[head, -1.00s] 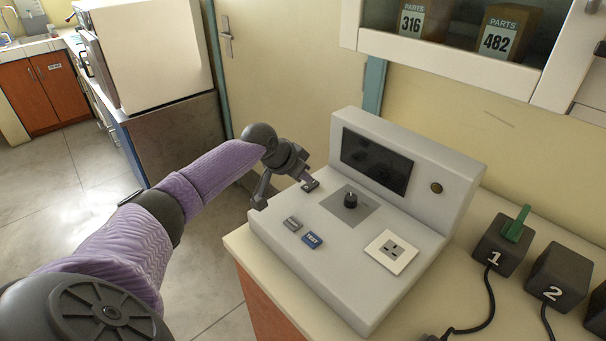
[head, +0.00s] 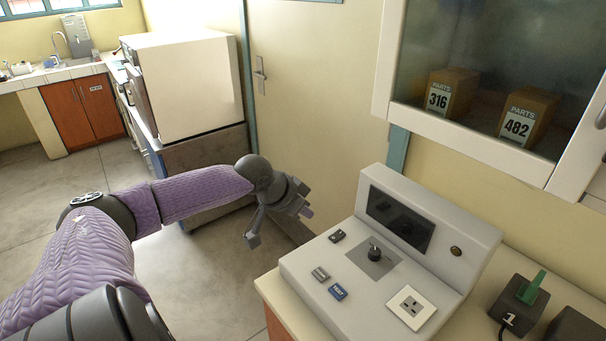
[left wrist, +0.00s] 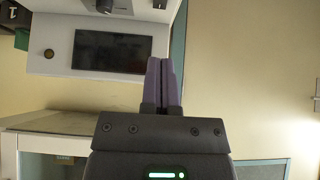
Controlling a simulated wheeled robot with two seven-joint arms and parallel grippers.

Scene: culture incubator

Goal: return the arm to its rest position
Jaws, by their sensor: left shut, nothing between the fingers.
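My left arm in its purple sleeve comes in from the left in the head view. My left gripper (head: 306,212) is in the air just left of the grey-white test console (head: 325,290), apart from it. Its two fingers are shut together with nothing between them, as the left wrist view (left wrist: 161,82) shows. My right gripper is not in view.
A wall cabinet with parts boxes (head: 452,92) hangs at the upper right. Numbered dark blocks, one with a green piece (head: 532,287), stand right of the console. A white incubator-like box (head: 185,85) is behind my arm. Open floor (head: 200,280) lies left of the counter.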

